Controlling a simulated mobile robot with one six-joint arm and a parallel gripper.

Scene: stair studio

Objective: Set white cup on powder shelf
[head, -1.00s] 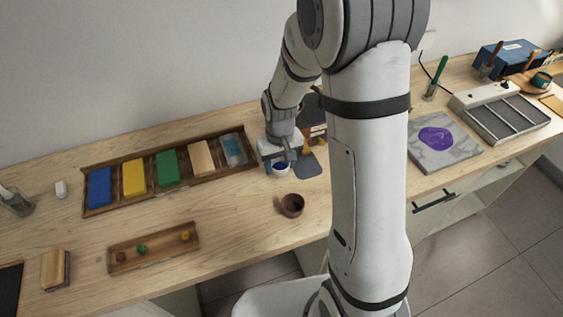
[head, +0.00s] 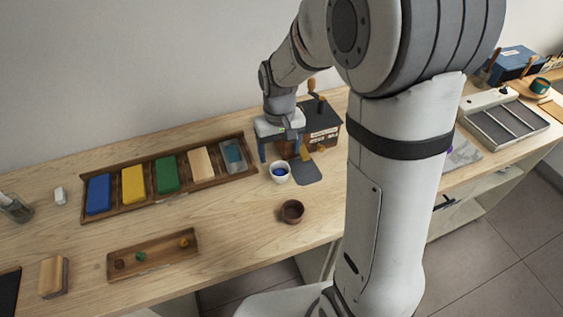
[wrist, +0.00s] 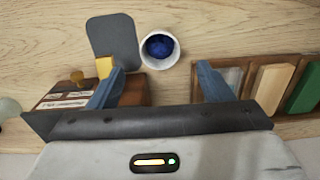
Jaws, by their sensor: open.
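The white cup (head: 280,175) stands upright on the wooden worktop with blue contents, in front of my gripper. In the wrist view the white cup (wrist: 174,60) lies just beyond the space between the fingertips, apart from both. My gripper (head: 280,155) is open and empty, with blue fingers spread; it also shows in the wrist view (wrist: 158,80). A small wooden tray (head: 118,272) with three small coloured heaps, brown, green and yellow, lies at the front left. It may be the powder shelf; I cannot tell for sure.
A long wooden tray (head: 132,207) with coloured blocks lies along the back left. A dark box with a crank (head: 318,122) stands right behind my gripper, with a grey plate (head: 306,173) beside the cup. A brown cup (head: 291,211) stands in front. The worktop between cup and small tray is clear.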

